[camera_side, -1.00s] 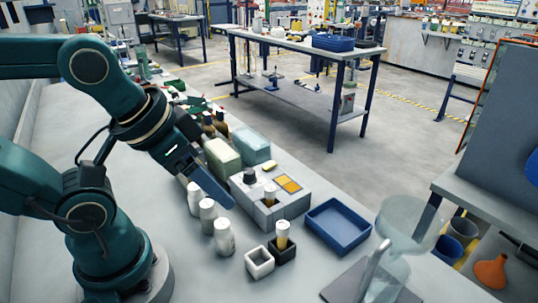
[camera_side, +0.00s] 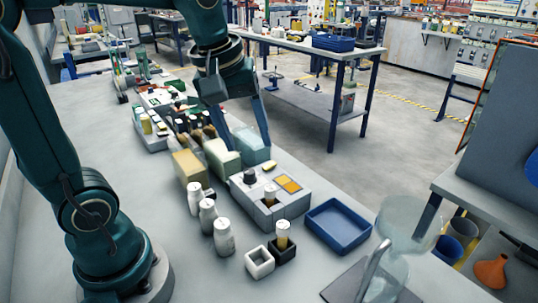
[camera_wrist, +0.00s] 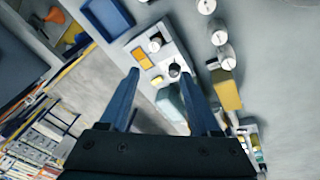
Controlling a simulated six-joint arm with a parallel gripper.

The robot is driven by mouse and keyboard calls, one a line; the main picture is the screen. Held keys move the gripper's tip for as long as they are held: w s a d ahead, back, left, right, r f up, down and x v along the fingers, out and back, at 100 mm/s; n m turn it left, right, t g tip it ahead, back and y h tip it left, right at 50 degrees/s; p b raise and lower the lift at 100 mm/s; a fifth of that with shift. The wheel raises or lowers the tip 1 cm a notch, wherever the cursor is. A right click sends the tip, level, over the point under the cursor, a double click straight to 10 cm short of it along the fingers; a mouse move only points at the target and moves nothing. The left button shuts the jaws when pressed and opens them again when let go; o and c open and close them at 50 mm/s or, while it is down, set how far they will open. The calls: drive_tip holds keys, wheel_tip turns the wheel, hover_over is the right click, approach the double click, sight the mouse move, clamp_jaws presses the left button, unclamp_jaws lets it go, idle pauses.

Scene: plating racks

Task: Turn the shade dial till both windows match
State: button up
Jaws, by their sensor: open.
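The grey shade-comparing box (camera_side: 262,212) stands on the bench, with a dark round dial (camera_side: 250,176) on its top. The dial also shows in the wrist view (camera_wrist: 175,70). The orange windows (camera_side: 289,184) lie side by side on the box's top; they look similar in the wrist view (camera_wrist: 142,57), but I cannot tell whether their shades match. A capped vial (camera_side: 270,192) stands in the box beside them. My gripper (camera_side: 250,148) is open and empty, above and behind the box. In the wrist view the dial lies between the finger lines, near the right fingertip.
Pale and yellow blocks (camera_side: 222,157) stand close behind the box. Several white bottles (camera_side: 223,238) stand to its left. A blue tray (camera_side: 339,226) lies to its right, and small square holders (camera_side: 260,262) are in front. A glass vessel (camera_side: 388,275) stands at the front right.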

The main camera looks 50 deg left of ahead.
sight(249, 171)
drive_tip(key=w+a+f+n+g, duration=0.1)
drive_tip(key=a+f, duration=0.1)
drive_tip(key=w+a+f+n+g, duration=0.1)
drive_tip(key=w+a+f+n, duration=0.1)
drive_tip(key=f, duration=0.1)
drive_tip(key=w+a+f+n+g, duration=0.1)
drive_tip(key=w+a+f, duration=0.1)
drive_tip(key=a, duration=0.1)
drive_tip(key=shift+f+h, duration=0.25)
drive_tip(key=shift+h, duration=0.05)
drive_tip(key=shift+s+a+f+n, duration=0.1)
drive_tip(key=shift+a+f+n, duration=0.15)
drive_tip(key=shift+f, duration=2.55)
clamp_jaws()
